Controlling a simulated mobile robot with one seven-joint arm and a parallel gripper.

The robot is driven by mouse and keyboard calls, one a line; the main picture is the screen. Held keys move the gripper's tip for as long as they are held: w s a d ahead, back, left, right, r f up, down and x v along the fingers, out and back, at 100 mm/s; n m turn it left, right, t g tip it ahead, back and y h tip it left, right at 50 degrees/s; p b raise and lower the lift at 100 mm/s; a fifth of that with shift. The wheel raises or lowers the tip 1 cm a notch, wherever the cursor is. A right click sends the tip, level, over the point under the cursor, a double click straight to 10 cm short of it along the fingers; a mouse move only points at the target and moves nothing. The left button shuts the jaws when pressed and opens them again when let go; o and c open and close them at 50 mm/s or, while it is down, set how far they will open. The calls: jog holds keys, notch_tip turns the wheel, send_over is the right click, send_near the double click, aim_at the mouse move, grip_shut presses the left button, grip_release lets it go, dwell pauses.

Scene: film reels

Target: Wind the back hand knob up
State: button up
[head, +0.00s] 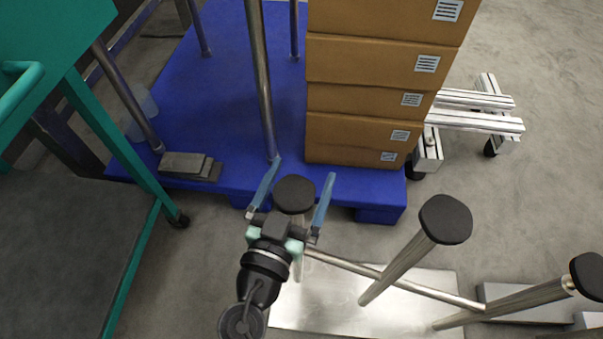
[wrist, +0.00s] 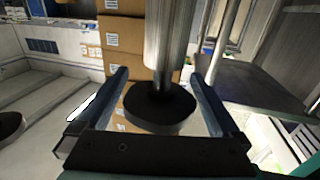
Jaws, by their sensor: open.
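A round black knob (head: 294,193) on a metal post is at the front edge of the blue platform in the head view. My gripper (head: 303,169) is open, its two blue fingers on either side of this knob. In the wrist view the black knob (wrist: 160,110) lies between the fingers, with gaps visible on both sides. Its shiny post (wrist: 168,45) runs away from it. Two more black-capped posts stand to the right, a nearer one (head: 446,219) and one at the right edge (head: 589,275). I cannot tell whether my palm touches the knob.
Stacked cardboard boxes (head: 365,95) stand on the blue platform (head: 215,85) behind my gripper. A metal upright (head: 261,80) rises just beyond my fingers. A green-framed cart (head: 65,250) stands to the left. A metal base plate (head: 350,300) with a slanted bar lies to the right.

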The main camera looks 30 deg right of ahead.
jog(key=shift+w+d, duration=0.3)
jog(key=shift+d, duration=0.05)
jog(key=shift+c, duration=0.3)
jog(key=c, duration=1.1)
jog(key=shift+c, duration=0.2)
jog(key=shift+a+n+t+y, duration=0.15)
jog(key=shift+n+t+y, duration=0.15)
jog(key=shift+y, duration=0.1)
